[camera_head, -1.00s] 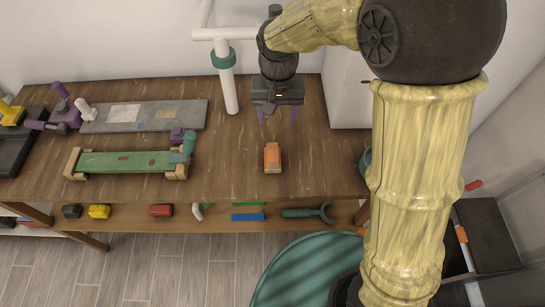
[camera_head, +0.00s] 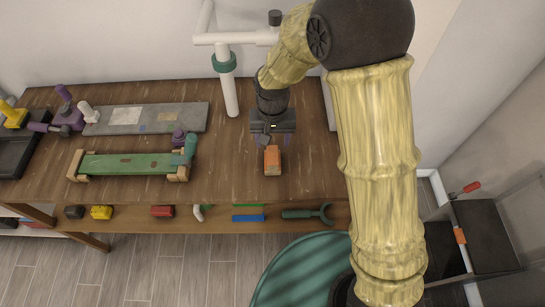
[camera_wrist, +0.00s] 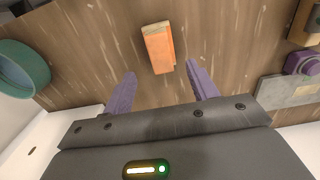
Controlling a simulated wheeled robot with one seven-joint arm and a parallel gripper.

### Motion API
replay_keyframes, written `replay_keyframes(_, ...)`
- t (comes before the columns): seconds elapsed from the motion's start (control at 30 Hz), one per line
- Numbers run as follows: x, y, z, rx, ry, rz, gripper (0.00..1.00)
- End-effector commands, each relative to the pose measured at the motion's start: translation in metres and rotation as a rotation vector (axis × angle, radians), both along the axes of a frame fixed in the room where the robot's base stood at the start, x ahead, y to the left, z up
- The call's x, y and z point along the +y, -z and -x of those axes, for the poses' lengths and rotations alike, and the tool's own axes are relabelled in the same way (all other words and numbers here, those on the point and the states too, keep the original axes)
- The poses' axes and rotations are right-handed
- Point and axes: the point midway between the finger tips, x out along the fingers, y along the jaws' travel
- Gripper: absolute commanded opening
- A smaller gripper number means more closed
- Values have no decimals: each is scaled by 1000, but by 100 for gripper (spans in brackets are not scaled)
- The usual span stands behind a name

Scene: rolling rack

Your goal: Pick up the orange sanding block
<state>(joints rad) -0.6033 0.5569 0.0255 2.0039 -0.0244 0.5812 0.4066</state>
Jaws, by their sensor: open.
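The orange sanding block (camera_head: 272,160) lies on the brown wooden tabletop near its front edge, with a paler wooden-looking end. In the wrist view the orange sanding block (camera_wrist: 159,48) lies ahead of my open purple fingers, in line with the gap between them and not between the tips. My gripper (camera_wrist: 161,77) is empty. In the head view my gripper (camera_head: 270,143) hangs pointing down just behind the block, its fingers largely hidden. Its height above the table is hard to tell.
A white pipe stand with a green collar (camera_head: 223,62) rises behind my gripper. A green board in wooden clamps (camera_head: 128,163) and a grey slab (camera_head: 146,118) lie to the left. A lower shelf (camera_head: 130,220) holds several tools. The tabletop around the block is clear.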

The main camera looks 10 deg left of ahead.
Motion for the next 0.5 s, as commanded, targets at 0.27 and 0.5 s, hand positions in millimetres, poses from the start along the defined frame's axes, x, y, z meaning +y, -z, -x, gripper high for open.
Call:
replay_keyframes(0.27,0,32,0,1,-1,1,58)
replay_keyframes(0.5,0,33,0,0,-1,0,58)
